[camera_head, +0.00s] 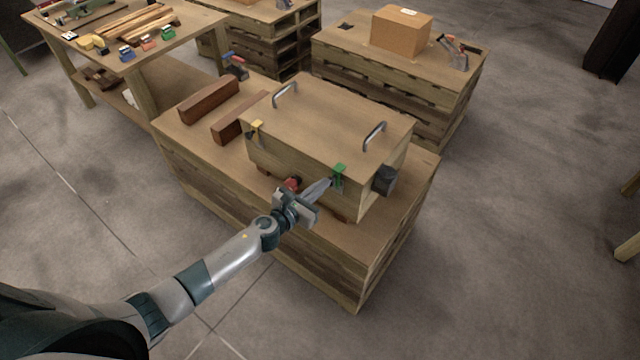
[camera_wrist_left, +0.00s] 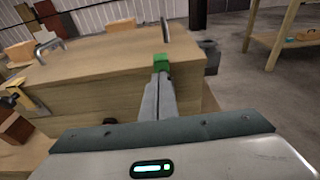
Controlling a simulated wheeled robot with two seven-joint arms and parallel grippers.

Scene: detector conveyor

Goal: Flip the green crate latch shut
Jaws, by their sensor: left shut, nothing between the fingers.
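The wooden crate (camera_head: 325,135) stands on a wooden pallet-like stand, its lid down. The green latch (camera_head: 339,175) is on the crate's front face near the right corner; its top part lies at the lid edge. It also shows in the left wrist view (camera_wrist_left: 161,63), just beyond the fingertips. My left gripper (camera_head: 328,183) is shut and empty, its fingertips right at the latch from the left; I cannot tell whether they touch. The fingers hide the lower part of the latch in the left wrist view. A yellow latch (camera_head: 257,127) is at the front's left end. My right gripper is not in view.
Two metal handles (camera_head: 374,136) rise from the lid. A dark block (camera_head: 384,180) is on the crate's right side. Brown wooden blocks (camera_head: 208,99) lie left of the crate. Another stand with a cardboard box (camera_head: 401,30) is behind. The floor in front is clear.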

